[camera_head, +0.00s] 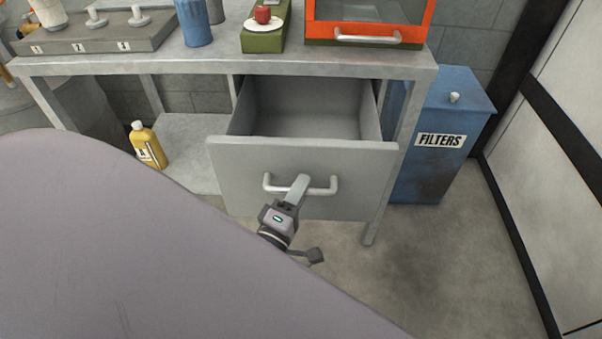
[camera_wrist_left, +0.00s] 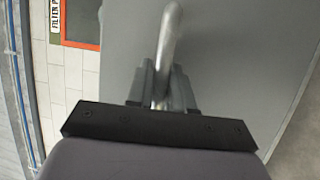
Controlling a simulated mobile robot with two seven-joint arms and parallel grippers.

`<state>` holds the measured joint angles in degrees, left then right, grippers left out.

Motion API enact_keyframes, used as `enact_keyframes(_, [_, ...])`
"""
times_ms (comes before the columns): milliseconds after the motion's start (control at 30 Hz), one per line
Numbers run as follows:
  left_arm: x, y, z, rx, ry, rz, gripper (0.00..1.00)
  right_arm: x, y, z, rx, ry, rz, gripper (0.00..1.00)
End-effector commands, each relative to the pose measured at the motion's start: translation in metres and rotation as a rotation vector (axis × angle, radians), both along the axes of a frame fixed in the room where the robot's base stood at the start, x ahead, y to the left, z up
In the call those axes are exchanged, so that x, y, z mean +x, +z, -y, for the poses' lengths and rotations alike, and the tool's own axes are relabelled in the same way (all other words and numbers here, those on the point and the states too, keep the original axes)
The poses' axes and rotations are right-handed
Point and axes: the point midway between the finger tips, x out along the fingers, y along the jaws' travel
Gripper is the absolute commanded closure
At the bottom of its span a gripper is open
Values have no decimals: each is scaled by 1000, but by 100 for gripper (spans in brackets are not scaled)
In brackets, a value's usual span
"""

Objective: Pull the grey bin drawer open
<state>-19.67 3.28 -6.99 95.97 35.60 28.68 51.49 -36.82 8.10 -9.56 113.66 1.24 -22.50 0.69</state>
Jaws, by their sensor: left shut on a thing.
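The grey bin drawer (camera_head: 240,160) sits under the metal workbench and stands well open, with its empty-looking inside in view. A pale bar handle (camera_head: 327,187) runs across its front. My left gripper (camera_head: 299,186) is at the middle of this handle, shut on it. In the left wrist view the handle (camera_wrist_left: 170,40) passes between the two fingers (camera_wrist_left: 160,88), with the grey drawer front behind. My own large arm link hides the lower left of the head view. My right gripper is not in view.
A blue FILTERS bin (camera_head: 430,170) stands right of the drawer, beyond the bench leg. A yellow bottle (camera_head: 148,146) stands on the lower shelf at left. An orange-framed box (camera_head: 368,40) is on the workbench top (camera_head: 220,62). Floor at right is clear.

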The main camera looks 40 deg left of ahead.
Motion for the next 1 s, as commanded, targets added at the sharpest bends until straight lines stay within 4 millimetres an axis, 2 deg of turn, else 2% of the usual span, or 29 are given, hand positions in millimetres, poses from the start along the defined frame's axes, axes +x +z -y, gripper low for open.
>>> enact_keyframes(200, [-14,0,9,-2,-1,-1,100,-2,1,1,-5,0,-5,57])
enact_keyframes(567, [-15,0,10,-1,-1,0,100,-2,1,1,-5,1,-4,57])
enact_keyframes(600, [-15,0,10,-1,-1,0,73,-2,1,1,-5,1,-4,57])
enact_keyframes(867, [-15,0,9,-1,0,0,73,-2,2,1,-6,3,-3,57])
enact_keyframes(1000, [-21,-2,10,0,0,-1,73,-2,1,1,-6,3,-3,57])
